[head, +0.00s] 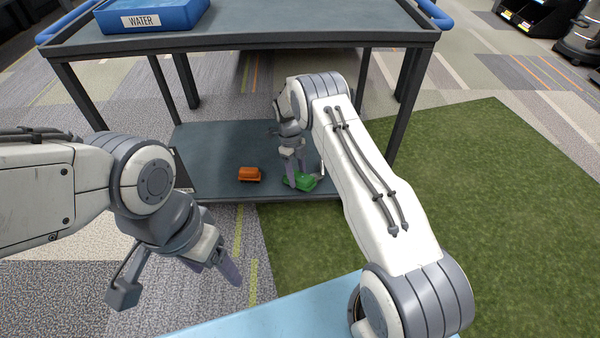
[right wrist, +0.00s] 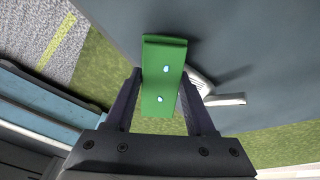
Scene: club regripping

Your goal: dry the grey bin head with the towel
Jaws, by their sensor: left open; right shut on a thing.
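My right gripper (head: 302,182) is shut on a green block (head: 304,181) at the front edge of the cart's lower shelf. In the right wrist view the green block (right wrist: 163,80) shows two pale dots and sits between the fingers (right wrist: 162,108). A pale grey and white piece (right wrist: 213,92) shows partly behind it; I cannot tell whether it is the grey bin head. My left gripper (head: 228,268) is open and empty, in front of the cart at the left. I cannot make out a towel for certain.
An orange block (head: 249,174) lies on the lower shelf (head: 222,142), left of the green block. A blue bin labelled WATER (head: 155,14) stands on the cart's top (head: 270,25). A light blue surface (head: 275,318) is at the front. A green mat (head: 480,190) is at the right.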

